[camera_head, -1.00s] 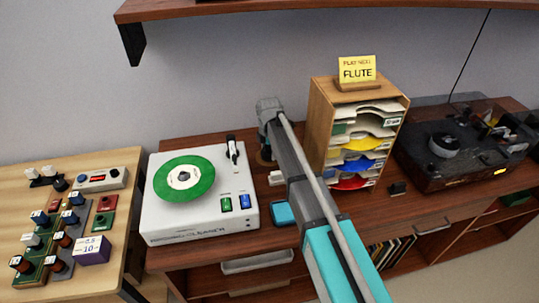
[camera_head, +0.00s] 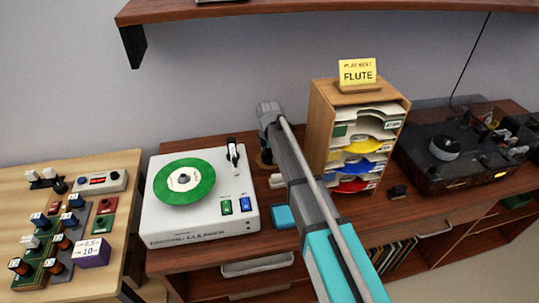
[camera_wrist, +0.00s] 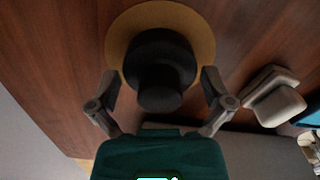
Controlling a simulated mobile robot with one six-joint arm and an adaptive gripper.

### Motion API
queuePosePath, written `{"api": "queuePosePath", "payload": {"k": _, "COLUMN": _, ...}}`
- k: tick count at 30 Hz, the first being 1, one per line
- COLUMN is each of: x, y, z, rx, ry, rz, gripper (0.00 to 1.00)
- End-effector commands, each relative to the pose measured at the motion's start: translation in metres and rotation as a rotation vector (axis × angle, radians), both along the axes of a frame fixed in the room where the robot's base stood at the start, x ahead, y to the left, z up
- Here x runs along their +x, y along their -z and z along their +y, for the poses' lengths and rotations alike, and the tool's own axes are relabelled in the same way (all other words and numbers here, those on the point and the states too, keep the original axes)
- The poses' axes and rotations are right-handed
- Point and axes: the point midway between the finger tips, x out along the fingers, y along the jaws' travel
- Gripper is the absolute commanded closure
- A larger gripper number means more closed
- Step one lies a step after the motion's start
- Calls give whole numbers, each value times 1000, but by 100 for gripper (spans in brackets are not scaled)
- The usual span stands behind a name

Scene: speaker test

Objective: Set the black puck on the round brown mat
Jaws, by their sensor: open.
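In the wrist view the black puck (camera_wrist: 165,57), a dark cylinder with a narrower knob, is over the round brown mat (camera_wrist: 119,36), and the mat's rim shows around its far side and flanks. It appears to rest on the mat, roughly in the middle. My gripper (camera_wrist: 161,78) is open, with one finger on each side of the puck and visible gaps between. The near part of the mat is hidden by the puck and gripper. In the head view my arm hides most of this spot, beside the rack.
A wooden rack (camera_head: 321,120) of sleeves stands just right of my arm. A white record cleaner (camera_head: 165,222) with a green disc is to the left. A small light block (camera_wrist: 278,103) lies right of the mat. A turntable (camera_head: 440,178) is farther right.

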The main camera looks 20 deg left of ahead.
Motion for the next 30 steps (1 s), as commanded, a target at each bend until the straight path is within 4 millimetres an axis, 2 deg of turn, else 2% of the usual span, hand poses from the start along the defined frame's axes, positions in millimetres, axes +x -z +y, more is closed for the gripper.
{"api": "queuePosePath", "payload": {"k": 11, "x": 0, "y": -18, "z": 0, "rx": 0, "ry": 1, "rz": 0, "gripper": 0}}
{"api": "queuePosePath", "payload": {"k": 30, "x": 0, "y": -72, "z": -1, "rx": 0, "ry": 1, "rz": 0, "gripper": 0}}
